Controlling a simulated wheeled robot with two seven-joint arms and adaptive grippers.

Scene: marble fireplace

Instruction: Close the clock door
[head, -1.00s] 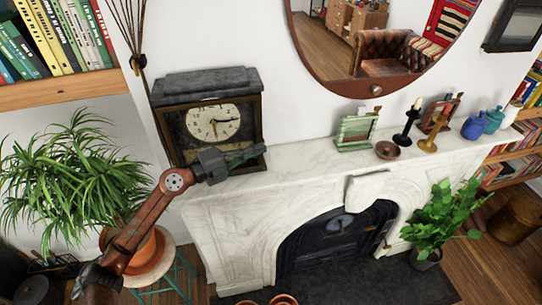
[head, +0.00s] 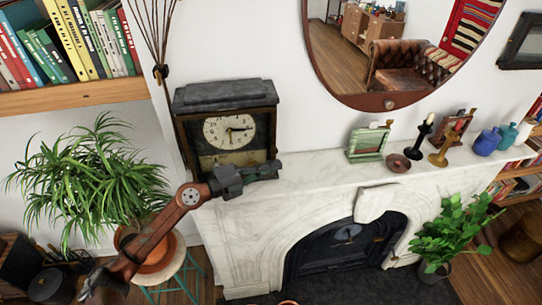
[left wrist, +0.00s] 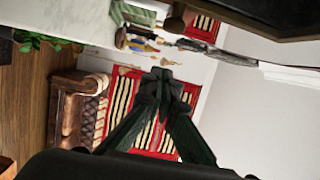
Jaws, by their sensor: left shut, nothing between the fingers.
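The clock (head: 229,131) is a dark, weathered box with a cream dial, standing upright at the left end of the white mantel. A dark frame surrounds its front; I cannot tell how far the door stands from the case. My left gripper (head: 274,169) is shut and empty. In the head view it lies across the clock's lower right front, pointing right; I cannot tell whether it touches. The left wrist view shows its fingertips (left wrist: 166,78) together with nothing between them. A dark edge fills that view's top right, too close to identify. My right gripper is not in view.
The white mantel (head: 318,168) is clear just right of the clock. A spiky plant (head: 92,185) stands at the left, beside my left arm.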

